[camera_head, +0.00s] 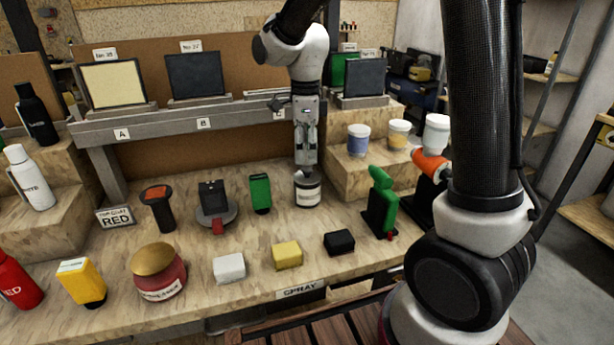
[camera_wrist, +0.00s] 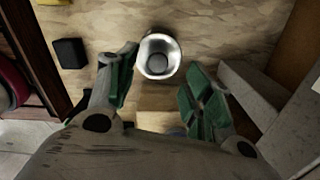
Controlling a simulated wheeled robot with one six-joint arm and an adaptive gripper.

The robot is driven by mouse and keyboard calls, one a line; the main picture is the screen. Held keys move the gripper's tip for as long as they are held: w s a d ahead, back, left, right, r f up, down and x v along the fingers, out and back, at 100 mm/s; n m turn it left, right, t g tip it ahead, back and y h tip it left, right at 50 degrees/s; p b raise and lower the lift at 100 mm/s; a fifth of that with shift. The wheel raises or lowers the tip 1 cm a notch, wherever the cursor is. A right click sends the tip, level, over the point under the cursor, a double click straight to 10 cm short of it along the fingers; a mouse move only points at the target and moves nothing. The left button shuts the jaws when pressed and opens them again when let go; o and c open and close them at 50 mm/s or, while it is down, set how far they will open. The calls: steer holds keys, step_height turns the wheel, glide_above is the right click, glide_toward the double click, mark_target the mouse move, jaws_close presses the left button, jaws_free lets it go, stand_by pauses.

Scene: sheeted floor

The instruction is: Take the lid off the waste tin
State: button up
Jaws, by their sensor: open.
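A squat tin (camera_head: 307,192) with a dark body and a white label stands on the bench below my gripper (camera_head: 306,158). In the wrist view this tin (camera_wrist: 158,57) shows a shiny round metal top with a grey disc in its middle. My gripper (camera_wrist: 160,72) is open, its green-padded fingers apart, with the tin just ahead of the tips and nothing held. A red round jar (camera_head: 168,284) with a domed gold lid (camera_head: 152,258) and a white label stands front left, away from my gripper. The label texts are too blurred to tell which is the waste tin.
A black block (camera_head: 339,242) and yellow block (camera_head: 287,255) lie in front. Lidded cups (camera_head: 358,139) stand on a raised step at right. A shelf rail (camera_head: 203,123) runs behind.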

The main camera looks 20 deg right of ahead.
mark_target(307, 168)
steer(key=f, duration=0.5)
steer(key=shift+s+d+f, duration=0.15)
steer(key=shift+d+f, duration=0.05)
steer(key=shift+f, duration=0.1)
steer(key=shift+c, duration=0.4)
steer(key=c, duration=0.9)
